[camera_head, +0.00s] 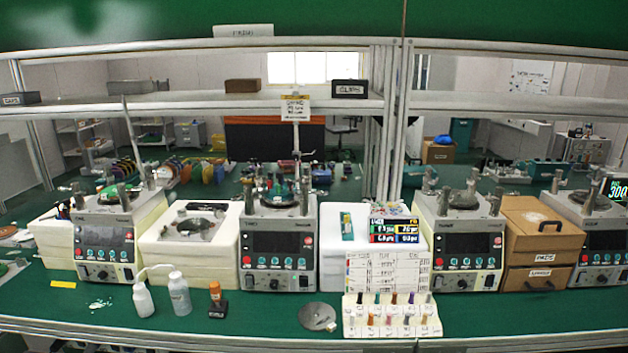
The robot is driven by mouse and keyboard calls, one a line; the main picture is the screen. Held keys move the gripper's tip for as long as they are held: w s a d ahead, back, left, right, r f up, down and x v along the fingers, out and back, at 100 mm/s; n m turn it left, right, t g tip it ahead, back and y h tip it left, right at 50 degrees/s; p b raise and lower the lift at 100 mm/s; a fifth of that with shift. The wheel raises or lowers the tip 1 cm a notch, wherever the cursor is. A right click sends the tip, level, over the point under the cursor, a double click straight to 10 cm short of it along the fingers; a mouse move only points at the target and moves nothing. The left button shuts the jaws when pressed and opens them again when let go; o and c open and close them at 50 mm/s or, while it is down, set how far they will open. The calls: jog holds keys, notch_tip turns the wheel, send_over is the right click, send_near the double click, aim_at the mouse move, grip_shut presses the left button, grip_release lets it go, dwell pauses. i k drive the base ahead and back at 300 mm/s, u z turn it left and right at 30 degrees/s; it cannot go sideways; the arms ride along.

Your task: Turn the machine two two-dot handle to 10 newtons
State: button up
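Several lapping machines stand in a row on the green bench. The second from the left (279,247) has a grey body, a dark screen (278,243), a row of coloured buttons and a knob below them. On its top are a round plate and several upright metal posts and arms (304,203). I cannot make out dots or a force scale on any handle, nor read the machine labels. The leftmost machine (104,242) and the third machine (460,243) look alike. My gripper is not in view.
White blocks (190,262) and cardboard boxes (540,240) fill gaps between machines.

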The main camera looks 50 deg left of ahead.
aim_at(305, 190)
jog(key=u, duration=0.45)
jog(key=i, duration=0.9)
jog(key=u, duration=1.65)
jog(key=i, duration=0.85)
jog(key=u, duration=1.3)
jog(key=i, duration=0.9)
jog(key=u, duration=0.25)
